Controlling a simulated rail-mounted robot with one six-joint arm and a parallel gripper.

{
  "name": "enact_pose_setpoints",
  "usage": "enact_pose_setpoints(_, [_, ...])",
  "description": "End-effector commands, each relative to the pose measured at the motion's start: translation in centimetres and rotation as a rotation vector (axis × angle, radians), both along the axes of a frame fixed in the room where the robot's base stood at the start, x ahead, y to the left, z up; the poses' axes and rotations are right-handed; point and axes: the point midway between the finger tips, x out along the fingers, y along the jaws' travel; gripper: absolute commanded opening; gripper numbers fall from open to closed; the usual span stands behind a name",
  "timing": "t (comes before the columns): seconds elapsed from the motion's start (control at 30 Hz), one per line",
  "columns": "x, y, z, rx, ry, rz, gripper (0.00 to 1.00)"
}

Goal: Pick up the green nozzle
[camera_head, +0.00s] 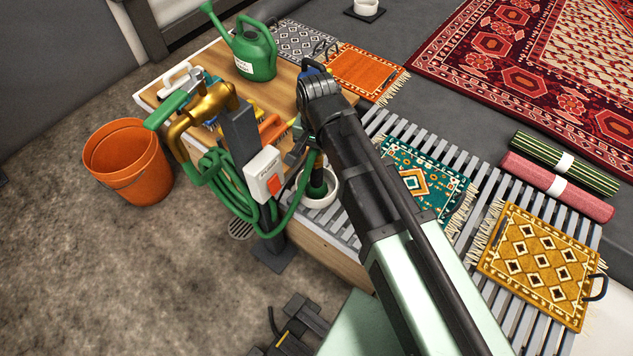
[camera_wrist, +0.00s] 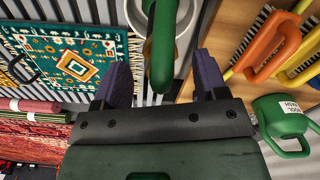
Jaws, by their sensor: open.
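The green nozzle (camera_head: 317,188) stands in a white round holder (camera_head: 333,193) at the edge of the slatted rack, partly hidden by my arm in the head view. In the wrist view the nozzle (camera_wrist: 162,45) runs as a green curved shape above the holder's white rim (camera_wrist: 133,12). My gripper (camera_wrist: 162,78) is open, with one dark purple finger on each side of the nozzle and visible gaps between. In the head view my gripper (camera_head: 303,146) is just above the nozzle, its fingers mostly hidden.
A green hose (camera_head: 226,190) hangs in coils on a post with a brass tap (camera_head: 206,108), left of my gripper. Small rugs (camera_head: 420,178) cover the slats to the right.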

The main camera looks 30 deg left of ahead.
Motion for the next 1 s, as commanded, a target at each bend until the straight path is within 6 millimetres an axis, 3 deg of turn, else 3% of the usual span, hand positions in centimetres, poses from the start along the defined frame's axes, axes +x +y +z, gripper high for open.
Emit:
enact_pose_setpoints(0.03, [0.0,0.2,-2.2,0.000,0.000,0.000,0.66])
enact_pose_setpoints(0.1, [-0.1,0.2,-3.4,0.000,0.000,0.000,0.66])
enact_pose_setpoints(0.37, [0.0,0.1,-3.3,0.000,0.000,0.000,0.66])
enact_pose_setpoints(0.7, [0.0,0.1,-3.3,0.000,0.000,0.000,0.17])
enact_pose_setpoints(1.0, [0.0,0.1,-3.1,0.000,0.000,0.000,0.14])
